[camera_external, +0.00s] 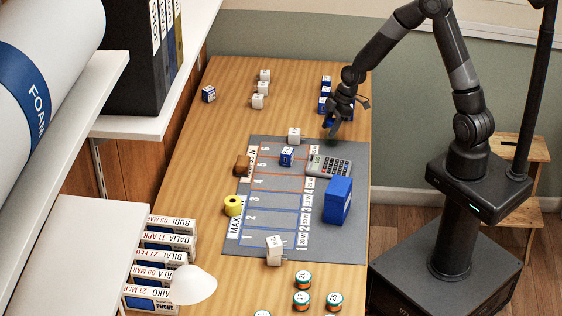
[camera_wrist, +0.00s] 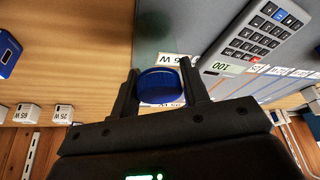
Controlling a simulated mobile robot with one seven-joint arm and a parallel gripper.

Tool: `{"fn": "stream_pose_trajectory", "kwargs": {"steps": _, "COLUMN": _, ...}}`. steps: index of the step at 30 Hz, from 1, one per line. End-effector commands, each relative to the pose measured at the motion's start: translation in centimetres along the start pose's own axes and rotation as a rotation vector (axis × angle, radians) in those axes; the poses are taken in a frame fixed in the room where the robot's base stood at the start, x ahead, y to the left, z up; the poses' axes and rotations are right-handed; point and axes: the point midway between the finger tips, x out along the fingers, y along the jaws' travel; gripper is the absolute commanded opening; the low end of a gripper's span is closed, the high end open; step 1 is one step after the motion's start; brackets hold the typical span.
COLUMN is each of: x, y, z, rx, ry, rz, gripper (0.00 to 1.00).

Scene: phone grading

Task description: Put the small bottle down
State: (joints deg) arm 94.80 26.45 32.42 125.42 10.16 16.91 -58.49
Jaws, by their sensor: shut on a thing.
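The small bottle shows in the wrist view as a blue, round-topped thing (camera_wrist: 160,85) between my two fingers. My gripper (camera_wrist: 163,90) is shut on it. In the external view my gripper (camera_external: 332,127) hangs at the far right of the table, by the top edge of the grey mat (camera_external: 262,241). A bit of dark blue shows at its fingertips there. Most of the bottle's body is hidden, and I cannot tell whether it touches the surface below.
A calculator (camera_external: 329,167) lies just nearer than my gripper on the mat. Blue-and-white blocks (camera_external: 325,90) stand behind my gripper.

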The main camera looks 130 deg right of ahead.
Motion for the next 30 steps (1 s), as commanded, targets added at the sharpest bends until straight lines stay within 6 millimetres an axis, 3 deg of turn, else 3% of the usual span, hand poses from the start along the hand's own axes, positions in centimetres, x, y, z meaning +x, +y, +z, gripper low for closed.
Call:
{"fn": "stream_pose_trajectory", "kwargs": {"steps": 5, "x": 0.3, "y": 0.0, "z": 0.1, "rx": 0.0, "ry": 0.0, "rz": -0.001, "gripper": 0.18}}
{"fn": "stream_pose_trajectory", "kwargs": {"steps": 6, "x": 0.2, "y": 0.0, "z": 0.1, "rx": 0.0, "ry": 0.0, "rz": 0.0, "gripper": 0.45}}
{"fn": "stream_pose_trajectory", "kwargs": {"steps": 13, "x": 0.2, "y": 0.0, "z": 0.1, "rx": 0.0, "ry": 0.0, "rz": 0.0, "gripper": 0.64}}
{"fn": "stream_pose_trajectory", "kwargs": {"steps": 23, "x": -0.3, "y": 0.1, "z": 0.0, "rx": 0.0, "ry": 0.001, "rz": 0.002, "gripper": 0.64}}
{"fn": "stream_pose_trajectory", "kwargs": {"steps": 30, "x": -3.6, "y": 0.2, "z": 0.0, "rx": 0.001, "ry": 0.001, "rz": 0.006, "gripper": 0.64}}
